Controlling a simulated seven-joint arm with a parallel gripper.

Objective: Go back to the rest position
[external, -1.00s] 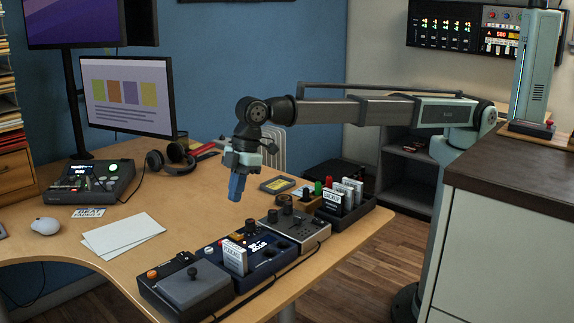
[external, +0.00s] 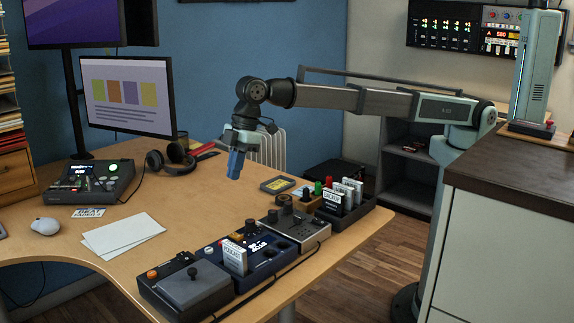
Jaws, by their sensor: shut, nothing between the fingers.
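My gripper (external: 235,166) hangs over the wooden desk (external: 190,190) at the end of my outstretched arm, its blue fingers pointing down. The fingers are shut with nothing between them. It is above the desk surface, behind the row of control boxes and clear of them.
A dark tray (external: 352,213) holds several white cards. Headphones (external: 170,161), a monitor (external: 128,95) and a dark console (external: 90,182) stand left.

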